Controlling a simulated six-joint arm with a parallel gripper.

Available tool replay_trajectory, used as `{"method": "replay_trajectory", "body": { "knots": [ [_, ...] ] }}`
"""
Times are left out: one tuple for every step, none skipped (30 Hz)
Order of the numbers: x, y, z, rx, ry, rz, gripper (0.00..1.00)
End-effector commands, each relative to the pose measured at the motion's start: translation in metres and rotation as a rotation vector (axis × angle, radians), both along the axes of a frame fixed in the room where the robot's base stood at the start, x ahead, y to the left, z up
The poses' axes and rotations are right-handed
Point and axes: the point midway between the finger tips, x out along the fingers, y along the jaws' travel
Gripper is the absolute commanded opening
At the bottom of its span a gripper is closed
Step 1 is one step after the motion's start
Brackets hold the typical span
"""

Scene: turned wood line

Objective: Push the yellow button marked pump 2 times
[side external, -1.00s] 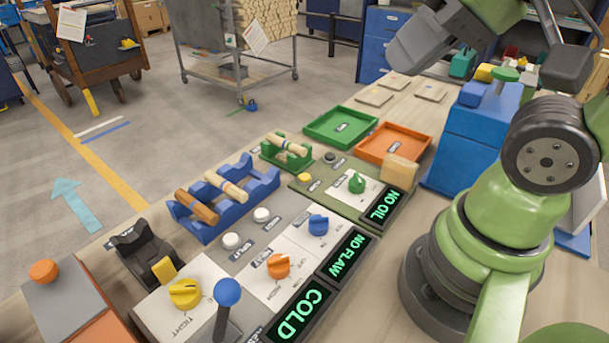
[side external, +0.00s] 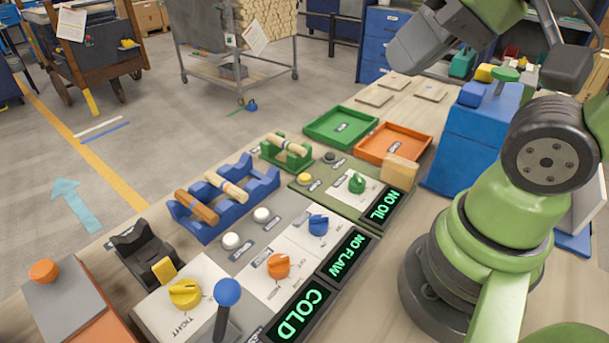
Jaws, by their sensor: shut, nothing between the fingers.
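A round yellow button (side external: 305,178) sits on the grey-green panel, with a small dark label beside it too small to read. A green knob (side external: 357,183) and a display reading NO OIL (side external: 385,204) are on the same panel. A dark button (side external: 330,157) is just behind the yellow one. My gripper (side external: 401,57) appears as a dark grey end at the top of the view, up and to the right of the yellow button and well apart from it. It is shut and empty; its fingertips are hard to make out.
A blue rack (side external: 223,199) holds turned pieces. White buttons (side external: 231,240), a blue-topped lever (side external: 228,292) and knobs lie nearer. Green (side external: 341,127) and orange trays (side external: 393,144) are beyond.

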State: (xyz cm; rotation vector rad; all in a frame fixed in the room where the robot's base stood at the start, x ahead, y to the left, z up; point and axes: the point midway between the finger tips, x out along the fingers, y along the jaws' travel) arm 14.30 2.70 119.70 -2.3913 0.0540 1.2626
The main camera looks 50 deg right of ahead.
Motion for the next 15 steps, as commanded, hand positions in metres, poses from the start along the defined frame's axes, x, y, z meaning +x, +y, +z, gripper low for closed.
{"method": "replay_trajectory", "body": {
  "knots": [
    [0.0, 0.0, 0.0, 0.0, 0.0, 0.0, 0.0],
    [0.0, 0.0, 0.0, 0.0, 0.0, 0.0, 0.0],
    [0.0, 0.0, 0.0, 0.0, 0.0, 0.0, 0.0],
    [0.0, 0.0, 0.0, 0.0, 0.0, 0.0, 0.0],
    [0.0, 0.0, 0.0, -0.002, 0.0, 0.001, 0.0],
    [0.002, -0.001, 0.0, -0.009, 0.0, 0.001, 0.0],
    [0.004, -0.002, -0.001, -0.016, -0.001, 0.003, 0.0],
    [0.006, -0.004, -0.001, -0.03, -0.003, 0.005, 0.0],
    [0.011, -0.007, -0.002, -0.052, -0.005, 0.01, 0.0],
    [0.016, -0.01, -0.003, -0.074, -0.006, 0.014, 0.0],
    [0.021, -0.013, -0.004, -0.101, -0.011, 0.021, 0.0],
    [0.03, -0.018, -0.007, -0.144, -0.015, 0.033, 0.0],
    [0.037, -0.023, -0.009, -0.179, -0.018, 0.045, 0.0],
    [0.044, -0.028, -0.011, -0.217, -0.022, 0.06, 0.0],
    [0.055, -0.034, -0.015, -0.271, -0.028, 0.083, 0.0]
  ]
}}
